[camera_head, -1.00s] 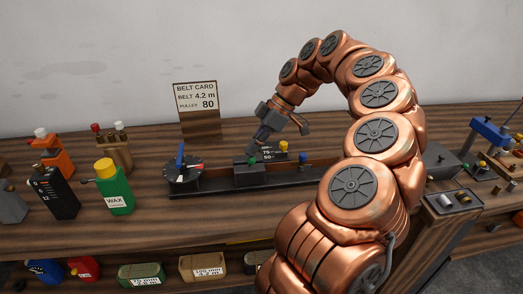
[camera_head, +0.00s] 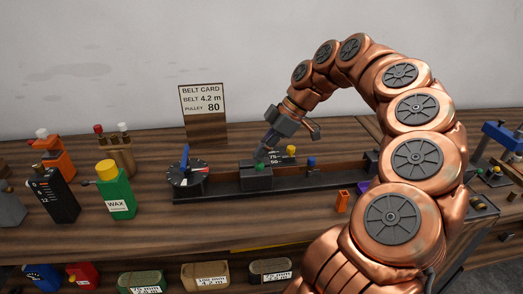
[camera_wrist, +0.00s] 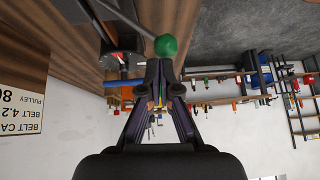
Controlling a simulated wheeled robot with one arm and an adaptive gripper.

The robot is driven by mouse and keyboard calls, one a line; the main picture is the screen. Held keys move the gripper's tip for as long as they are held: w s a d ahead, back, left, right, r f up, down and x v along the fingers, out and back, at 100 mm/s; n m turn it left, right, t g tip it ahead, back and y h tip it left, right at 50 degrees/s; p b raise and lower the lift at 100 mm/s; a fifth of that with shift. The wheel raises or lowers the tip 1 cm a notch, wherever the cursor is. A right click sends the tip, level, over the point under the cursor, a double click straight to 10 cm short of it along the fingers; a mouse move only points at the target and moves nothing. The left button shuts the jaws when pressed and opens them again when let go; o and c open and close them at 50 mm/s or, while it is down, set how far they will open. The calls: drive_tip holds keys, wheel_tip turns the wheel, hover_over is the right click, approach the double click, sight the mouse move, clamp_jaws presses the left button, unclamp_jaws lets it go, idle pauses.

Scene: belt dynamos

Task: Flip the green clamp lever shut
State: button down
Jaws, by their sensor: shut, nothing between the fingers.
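The green ball knob of the clamp lever (camera_head: 259,168) shows at the dark block on the black rail. In the wrist view the green knob (camera_wrist: 166,45) sits at the end of a grey rod that slants to the upper left. My gripper (camera_head: 262,156) is shut and empty, reaching down from above right to just over the knob. In the wrist view its fingertips (camera_wrist: 158,66) are right by the knob; I cannot tell whether they touch it. Whether the lever stands open or closed is not clear.
A dial with a blue pointer (camera_head: 186,175) stands at the rail's left end. A yellow knob (camera_head: 291,150) and a blue knob (camera_head: 311,162) are right of the lever. The belt card (camera_head: 203,112) stands behind. A green wax bottle (camera_head: 116,196) is left.

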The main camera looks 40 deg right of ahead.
drive_tip(key=shift+w+d+r, duration=0.2)
drive_tip(key=shift+w+r, duration=0.05)
drive_tip(key=shift+w, duration=0.15)
drive_tip(key=d+r+p, duration=0.5)
drive_tip(key=r, duration=0.7)
drive_tip(key=shift+s, duration=0.35)
